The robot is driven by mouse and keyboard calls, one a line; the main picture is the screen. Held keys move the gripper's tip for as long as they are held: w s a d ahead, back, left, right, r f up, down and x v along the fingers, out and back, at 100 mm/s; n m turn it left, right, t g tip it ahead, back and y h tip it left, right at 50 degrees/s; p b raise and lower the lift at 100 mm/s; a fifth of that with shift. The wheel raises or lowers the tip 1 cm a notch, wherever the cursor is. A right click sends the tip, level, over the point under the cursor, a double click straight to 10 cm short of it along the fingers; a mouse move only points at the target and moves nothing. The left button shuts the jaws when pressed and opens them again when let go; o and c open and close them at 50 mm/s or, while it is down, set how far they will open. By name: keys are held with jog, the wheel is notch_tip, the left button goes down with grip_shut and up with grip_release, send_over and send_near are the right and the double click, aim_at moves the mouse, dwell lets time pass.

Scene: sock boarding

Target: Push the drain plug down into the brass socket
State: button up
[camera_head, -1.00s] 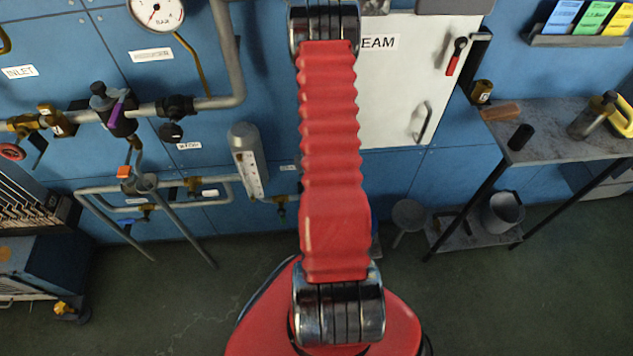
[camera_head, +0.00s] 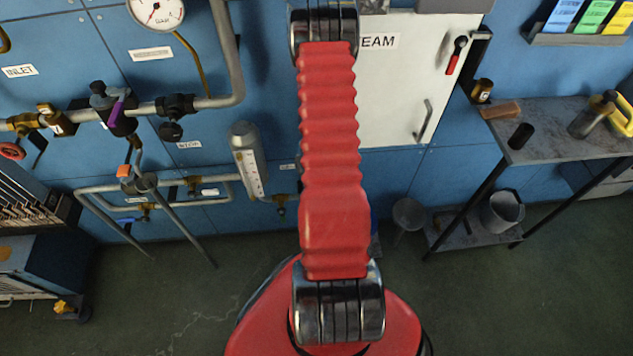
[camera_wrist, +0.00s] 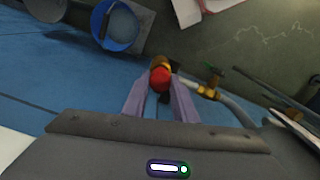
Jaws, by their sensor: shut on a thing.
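In the wrist view my gripper (camera_wrist: 160,80) is shut on a small red rounded thing (camera_wrist: 160,78), which I take for the drain plug. The red part sits between the tips of the two pale purple fingers. A brass ring-like part (camera_wrist: 160,61) shows just beyond the red part and in line with it; it looks like the brass socket. I cannot tell whether the plug touches the socket or how deep it sits. In the head view my red arm hides the gripper, plug and socket.
A brass valve (camera_wrist: 210,88) on a grey pipe is right of the fingers in the wrist view. A round bucket with a blue inside (camera_wrist: 118,28) is at upper left. The head view shows wall pipes (camera_head: 205,102), a gauge (camera_head: 156,12) and a bench (camera_head: 560,135).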

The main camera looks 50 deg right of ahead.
jog(key=shift+f, duration=1.35)
jog(key=o, duration=1.1)
jog(key=shift+r, duration=0.1)
notch_tip(320, 180, up, 14)
jog(key=shift+f, duration=0.2)
dwell(1.2)
